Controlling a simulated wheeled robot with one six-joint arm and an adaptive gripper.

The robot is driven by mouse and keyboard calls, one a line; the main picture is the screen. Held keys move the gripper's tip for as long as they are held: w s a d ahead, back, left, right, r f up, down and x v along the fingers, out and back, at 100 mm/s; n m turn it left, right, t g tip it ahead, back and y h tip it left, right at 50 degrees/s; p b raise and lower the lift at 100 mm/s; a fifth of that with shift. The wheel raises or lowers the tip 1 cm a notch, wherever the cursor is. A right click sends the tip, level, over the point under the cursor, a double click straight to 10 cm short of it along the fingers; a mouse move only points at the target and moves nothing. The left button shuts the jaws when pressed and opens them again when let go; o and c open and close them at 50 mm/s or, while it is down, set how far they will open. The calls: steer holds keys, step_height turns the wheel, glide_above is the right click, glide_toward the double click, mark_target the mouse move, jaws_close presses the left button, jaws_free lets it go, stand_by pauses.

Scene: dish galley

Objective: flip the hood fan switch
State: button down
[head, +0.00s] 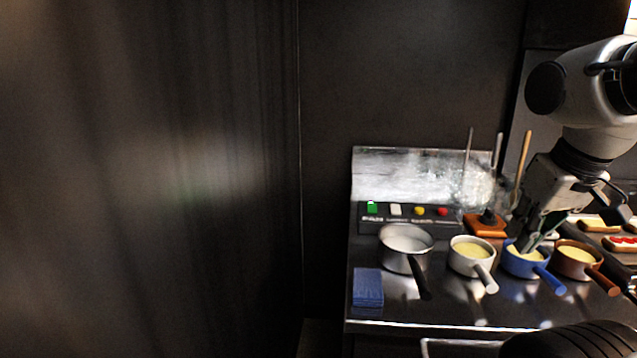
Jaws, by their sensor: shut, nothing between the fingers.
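A dark control strip (386,219) runs along the foot of the shiny back panel on the counter. It carries a green switch (372,208), a white switch (395,209), a yellow button (419,211) and a red button (443,211). Their labels are too small to read, so I cannot tell which one is the hood fan switch. My gripper (527,248) is shut and empty, pointing down over the blue pot (526,261), to the right of the strip. Whether its tips touch the pot's contents is unclear.
A steel pot (405,247), a white pot (472,254) and a brown pot (578,257) stand in a row, handles toward the front. A blue cloth (368,287) lies front left. An orange block (486,224) and upright utensils (521,165) stand behind. A dark wall fills the left.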

steer(key=w+a+f+g, duration=0.2)
steer(key=w, duration=0.2)
step_height(320, 180, up, 4)
steer(key=n, duration=1.4)
glide_above(368, 205)
steer(key=s, duration=0.2)
steer(key=shift+n, duration=0.8)
steer(key=f, duration=0.4)
steer(key=w+f, duration=0.1)
steer(key=f, duration=0.8)
steer(key=shift+w+a+f, duration=0.1)
steer(key=shift+w+f, duration=0.15)
steer(key=shift+w, duration=0.15)
